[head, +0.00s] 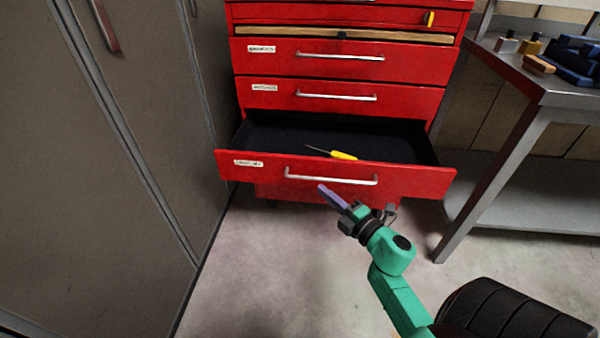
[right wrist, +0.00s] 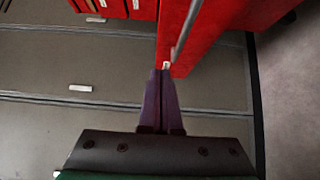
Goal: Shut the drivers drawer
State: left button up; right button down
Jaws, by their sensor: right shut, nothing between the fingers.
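The open drawer (head: 235,175) of a red tool cabinet is pulled out, low in the cabinet. It has a dark lining, a white label too small to read and a pale bar handle (head: 330,180). A screwdriver with a yellow handle (head: 343,156) lies inside. My right gripper (head: 323,189) is shut and empty, its purple fingers pointing at the drawer front just below the handle. In the right wrist view the shut fingertips (right wrist: 162,73) are close to the red drawer front (right wrist: 225,35); I cannot tell whether they touch. My left gripper is not in view.
Drawers above (head: 420,62) are shut. Grey lockers (head: 110,200) stand close on the left. A metal workbench (head: 515,85) with blocks and tools stands on the right, its leg near the drawer. A black tyre (head: 510,315) lies at the lower right. The floor before the drawer is clear.

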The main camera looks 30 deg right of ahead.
send_near(301, 161)
jog(key=w+a, duration=0.3)
jog(key=shift+a+b, duration=0.15)
jog(key=shift+b, duration=0.15)
jog(key=shift+w+d, duration=0.95)
jog(key=shift+w, duration=0.15)
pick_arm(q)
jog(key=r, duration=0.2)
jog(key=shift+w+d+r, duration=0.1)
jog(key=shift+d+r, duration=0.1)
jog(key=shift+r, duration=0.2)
pick_arm(e)
jog(key=shift+w+d, duration=0.25)
jog(key=shift+w, duration=0.05)
pick_arm(q)
jog(key=shift+b, duration=0.3)
pick_arm(e)
jog(key=shift+w, duration=0.1)
